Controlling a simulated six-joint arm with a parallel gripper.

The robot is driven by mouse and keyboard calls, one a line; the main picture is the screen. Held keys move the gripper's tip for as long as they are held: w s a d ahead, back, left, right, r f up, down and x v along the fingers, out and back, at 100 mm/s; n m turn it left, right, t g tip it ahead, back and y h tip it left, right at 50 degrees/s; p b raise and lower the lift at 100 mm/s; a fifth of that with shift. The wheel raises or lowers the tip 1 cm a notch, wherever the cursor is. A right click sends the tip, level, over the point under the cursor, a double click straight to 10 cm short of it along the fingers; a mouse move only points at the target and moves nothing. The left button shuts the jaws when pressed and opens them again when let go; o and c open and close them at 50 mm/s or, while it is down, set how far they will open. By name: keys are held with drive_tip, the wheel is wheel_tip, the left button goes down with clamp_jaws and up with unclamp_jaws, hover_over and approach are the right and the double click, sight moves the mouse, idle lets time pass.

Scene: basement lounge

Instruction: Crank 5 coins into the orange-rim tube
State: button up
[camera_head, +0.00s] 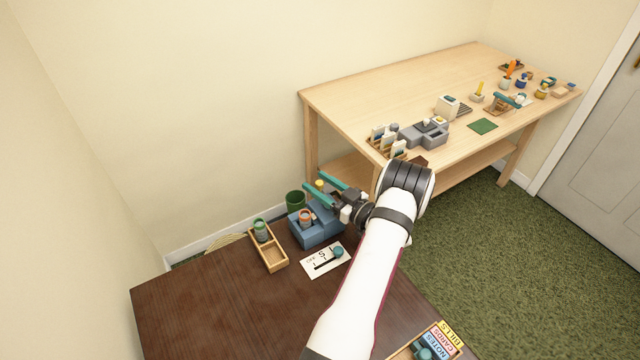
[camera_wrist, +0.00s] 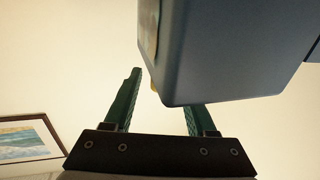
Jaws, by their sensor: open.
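A blue machine (camera_head: 318,228) stands at the far edge of the dark brown table. A tube with an orange rim (camera_head: 305,217) sits at its front left. A yellow knob (camera_head: 319,184) shows above the machine, between my fingers in this view. My gripper (camera_head: 311,177) is open, with its teal fingers over the machine's back. In the wrist view, my gripper (camera_wrist: 163,92) is open, and a large blue block (camera_wrist: 225,55) hides part of the right finger. A small yellow piece (camera_wrist: 153,80) shows between the fingers. I cannot tell whether they touch it. No coins can be made out.
A wooden tray (camera_head: 274,262) holding a green tube (camera_head: 261,230) is left of the machine. A white card (camera_head: 318,262) with a teal knob (camera_head: 337,251) lies in front. A labelled box (camera_head: 440,340) is near the lower right. A light wood workbench (camera_head: 390,85) with several items stands behind.

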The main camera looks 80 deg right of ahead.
clamp_jaws()
drive_tip(key=m+g+h, duration=0.2)
drive_tip(key=h, duration=0.1)
drive_tip(key=shift+s+d+m, duration=0.2)
drive_tip(key=shift+s+m, duration=0.1)
drive_tip(key=shift+s+d+m+g+h, duration=0.15)
drive_tip(key=shift+s+m+g+h, duration=0.1)
drive_tip(key=shift+m+g+h, duration=0.35)
drive_tip(key=shift+s+d+m+g+h, duration=0.1)
drive_tip(key=shift+s+m+g+h, duration=0.1)
drive_tip(key=shift+m+g+h, duration=0.35)
drive_tip(key=shift+g, duration=0.25)
unclamp_jaws()
